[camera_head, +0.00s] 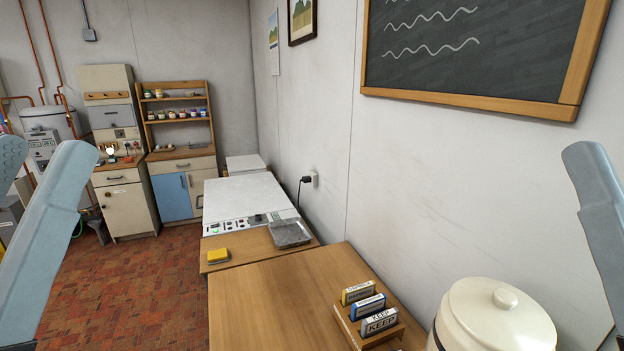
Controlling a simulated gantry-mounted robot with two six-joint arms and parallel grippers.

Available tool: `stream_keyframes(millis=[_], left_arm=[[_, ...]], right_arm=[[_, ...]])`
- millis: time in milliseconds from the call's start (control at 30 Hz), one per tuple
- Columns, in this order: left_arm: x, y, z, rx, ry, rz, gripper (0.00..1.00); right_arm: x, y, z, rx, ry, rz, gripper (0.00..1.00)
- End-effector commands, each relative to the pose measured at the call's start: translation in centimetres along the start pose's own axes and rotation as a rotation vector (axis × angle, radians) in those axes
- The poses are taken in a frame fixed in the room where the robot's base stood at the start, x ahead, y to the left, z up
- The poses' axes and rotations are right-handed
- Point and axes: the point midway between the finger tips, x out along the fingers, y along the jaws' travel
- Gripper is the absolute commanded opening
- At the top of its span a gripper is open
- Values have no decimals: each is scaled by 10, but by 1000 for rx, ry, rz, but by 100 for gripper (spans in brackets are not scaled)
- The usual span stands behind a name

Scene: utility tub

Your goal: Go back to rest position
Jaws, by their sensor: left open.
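My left gripper (43,152) is at the left edge of the head view, raised in front of the floor and far cabinets. Its two blue-grey fingers point up and stand apart, with nothing seen between them; the outer finger is partly cut off by the frame. My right gripper (588,165) shows only as one blue-grey finger at the right edge, in front of the white wall. Its other finger is out of view, so its opening cannot be told.
A wooden table (268,303) fills the lower middle, with a rack (376,329) of labelled blocks and a cream lidded crock (492,318). Behind it are a yellow sponge (218,255), a metal tray (291,233) and a white-topped unit (245,197). Open brick floor (140,290) lies left.

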Motion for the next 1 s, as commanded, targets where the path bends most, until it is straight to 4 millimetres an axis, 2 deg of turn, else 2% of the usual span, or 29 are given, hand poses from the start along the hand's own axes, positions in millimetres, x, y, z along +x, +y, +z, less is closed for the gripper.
stream_keyframes(millis=[33, 67, 100, 267, 500, 600, 767, 1000], left_arm=[[-6, -19, -5, 37, 14, -86, 54], [8, -23, -17, 17, 14, -97, 54], [26, -23, -32, 16, 11, -90, 54], [71, -26, -72, 17, 7, -88, 54], [152, -32, -147, 18, 5, -88, 54], [178, -34, -171, 18, 4, -88, 54], [197, -36, -189, 18, 4, -88, 54], [196, -36, -188, 18, 4, -88, 54]], right_arm=[[0, 0, 0, 0, 0, 0, 50], [13, 0, -11, 0, -2, 0, 50], [31, 0, -28, 0, -3, 0, 50], [76, 0, -70, 0, 1, 0, 50], [158, 0, -145, 0, 0, 0, 50], [184, 1, -170, 0, 1, 0, 50], [204, 1, -188, 0, 0, 0, 50], [202, 1, -186, 0, -1, 0, 50]])
